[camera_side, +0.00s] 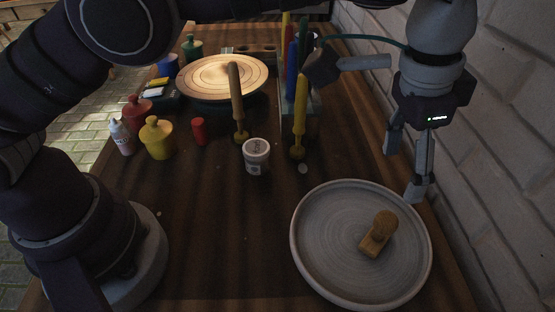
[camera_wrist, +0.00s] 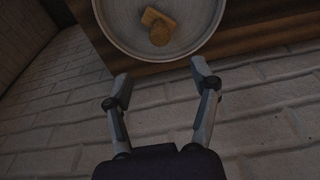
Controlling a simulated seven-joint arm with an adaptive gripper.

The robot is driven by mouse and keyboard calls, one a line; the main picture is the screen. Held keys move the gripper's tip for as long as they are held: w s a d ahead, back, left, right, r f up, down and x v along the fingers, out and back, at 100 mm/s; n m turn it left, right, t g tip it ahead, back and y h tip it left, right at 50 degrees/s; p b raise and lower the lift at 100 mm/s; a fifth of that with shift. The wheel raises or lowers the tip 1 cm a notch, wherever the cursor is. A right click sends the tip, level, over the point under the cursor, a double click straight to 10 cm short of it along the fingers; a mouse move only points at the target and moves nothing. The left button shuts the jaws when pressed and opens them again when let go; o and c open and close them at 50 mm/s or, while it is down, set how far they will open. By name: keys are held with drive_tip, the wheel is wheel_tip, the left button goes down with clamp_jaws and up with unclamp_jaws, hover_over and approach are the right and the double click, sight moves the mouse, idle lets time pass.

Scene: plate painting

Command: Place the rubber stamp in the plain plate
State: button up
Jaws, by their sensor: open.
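The rubber stamp (camera_side: 379,234) is wooden with a rounded knob handle. It lies inside the plain plate (camera_side: 310,247), a wide grey dish at the front right of the table, right of the plate's middle. In the wrist view the stamp (camera_wrist: 158,26) rests on the plate (camera_wrist: 117,30) near the top of the picture. My gripper (camera_side: 404,172) is open and empty, above and behind the plate's right side by the wall. In the wrist view its fingers (camera_wrist: 158,86) are spread apart, and the stamp is beyond them, not touching.
A white brick wall (camera_side: 505,130) runs close along the right. A white jar (camera_side: 256,158), a yellow-handled tool (camera_side: 299,118) and a brush (camera_side: 237,105) stand behind the plate. A round wheel (camera_side: 222,78), yellow pot (camera_side: 157,140) and white bottle (camera_side: 121,138) are farther left. The front middle of the table is clear.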

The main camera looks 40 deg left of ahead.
drive_tip(key=s+a+r+n+t, duration=0.15)
drive_tip(key=a+r, duration=0.25)
drive_tip(key=a, duration=0.4)
drive_tip(key=a+r+n+t, duration=0.1)
drive_tip(key=a+r+n, duration=0.2)
drive_tip(key=a+r, duration=0.35)
drive_tip(key=s+a+f+n+t, duration=0.1)
drive_tip(key=s+a+f+n, duration=0.1)
drive_tip(key=s+a, duration=0.3)
drive_tip(key=s+a+f+n+t+y, duration=0.1)
drive_tip(key=s+a+f+n, duration=0.1)
drive_tip(key=s+a+f, duration=0.2)
drive_tip(key=shift+s+a, duration=0.7)
drive_tip(key=shift+a, duration=0.5)
